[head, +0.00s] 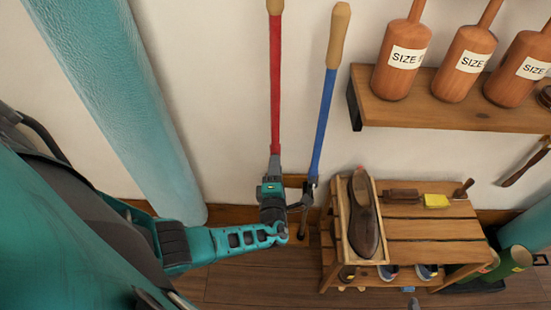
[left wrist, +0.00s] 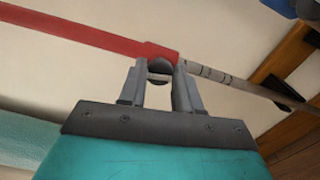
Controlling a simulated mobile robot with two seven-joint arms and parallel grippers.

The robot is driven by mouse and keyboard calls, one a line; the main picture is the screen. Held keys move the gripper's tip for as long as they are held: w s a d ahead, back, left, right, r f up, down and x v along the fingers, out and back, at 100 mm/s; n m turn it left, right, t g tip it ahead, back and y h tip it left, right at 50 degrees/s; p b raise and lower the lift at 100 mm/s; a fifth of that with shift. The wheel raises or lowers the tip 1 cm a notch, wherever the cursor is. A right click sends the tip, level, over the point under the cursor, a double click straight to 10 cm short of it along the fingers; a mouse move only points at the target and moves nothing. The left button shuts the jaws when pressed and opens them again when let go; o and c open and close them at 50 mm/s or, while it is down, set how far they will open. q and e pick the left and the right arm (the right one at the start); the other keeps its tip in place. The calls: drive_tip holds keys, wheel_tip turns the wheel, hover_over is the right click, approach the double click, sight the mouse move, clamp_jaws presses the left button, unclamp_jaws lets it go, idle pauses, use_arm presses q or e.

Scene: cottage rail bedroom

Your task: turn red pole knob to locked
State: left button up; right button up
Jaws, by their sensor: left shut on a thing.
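The red pole (head: 275,80) leans upright against the wall, with a wooden top end and a grey lower section. In the left wrist view, the red pole (left wrist: 95,38) crosses the picture, and a dark round knob (left wrist: 160,66) sits where red meets the marked grey section (left wrist: 215,74). My left gripper (left wrist: 162,84) has its fingers on both sides of the knob and is shut on it. In the head view, my left gripper (head: 273,185) is at the pole's lower part and hides the knob. I cannot read any locked marking.
A blue pole (head: 324,110) stands close to the right of the red one. A wooden rack (head: 430,222) with a shoe (head: 363,212) stands further right. A wall shelf (head: 450,113) holds several size-labelled wooden forms. A teal post (head: 125,100) stands left.

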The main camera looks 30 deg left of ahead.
use_arm(q)
drive_tip(key=shift+m, duration=0.8)
drive_tip(key=o, duration=1)
drive_tip(key=shift+o, duration=0.2)
drive_tip(key=p+v, duration=0.2)
drive_tip(key=v, duration=1)
drive_tip(key=shift+s+d, duration=0.3)
